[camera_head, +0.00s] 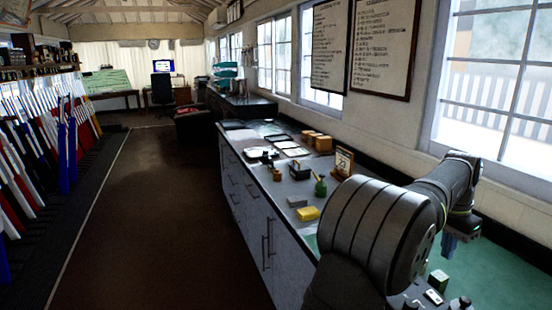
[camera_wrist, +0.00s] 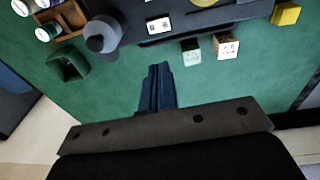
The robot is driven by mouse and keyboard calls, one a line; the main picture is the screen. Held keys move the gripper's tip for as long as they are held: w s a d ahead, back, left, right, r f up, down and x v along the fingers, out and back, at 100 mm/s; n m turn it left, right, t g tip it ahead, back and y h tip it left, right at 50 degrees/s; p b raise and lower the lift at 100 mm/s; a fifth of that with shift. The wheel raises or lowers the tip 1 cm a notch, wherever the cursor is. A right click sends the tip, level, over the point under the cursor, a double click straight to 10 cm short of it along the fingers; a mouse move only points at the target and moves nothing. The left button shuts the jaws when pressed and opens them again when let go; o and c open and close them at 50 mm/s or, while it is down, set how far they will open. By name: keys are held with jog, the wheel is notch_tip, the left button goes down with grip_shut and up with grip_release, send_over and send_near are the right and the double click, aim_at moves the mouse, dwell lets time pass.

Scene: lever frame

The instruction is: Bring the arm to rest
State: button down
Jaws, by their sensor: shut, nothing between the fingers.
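My gripper (camera_wrist: 159,68) shows in the wrist view with its two dark blue fingers together and nothing between them. It points over a green surface (camera_wrist: 115,85), with several small objects beyond the fingertips. In the head view my arm reaches across the right side, and my gripper (camera_head: 448,245) hangs down beyond the thick forearm, above the green top (camera_head: 500,275) near the window wall. It appears clear of the surface. The fingertips are small and partly hidden there.
A dark device (camera_wrist: 185,22), a pale cube (camera_wrist: 190,50), a wood-and-white cube (camera_wrist: 226,45), a yellow block (camera_wrist: 286,13), a grey round-topped thing (camera_wrist: 102,34) and a green holder (camera_wrist: 68,65) lie around the gripper. The long counter (camera_head: 255,195) holds several more items. The brown floor (camera_head: 165,220) is clear.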

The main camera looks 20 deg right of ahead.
jog(key=shift+w+a+r+g+y, duration=0.1)
jog(key=shift+w+r+g+y, duration=0.25)
jog(key=shift+r, duration=0.3)
jog(key=shift+w+a+r+g+y, duration=0.1)
jog(key=shift+w+r+y, duration=0.05)
jog(key=shift+w+r, duration=0.4)
jog(key=shift+s+r, duration=0.1)
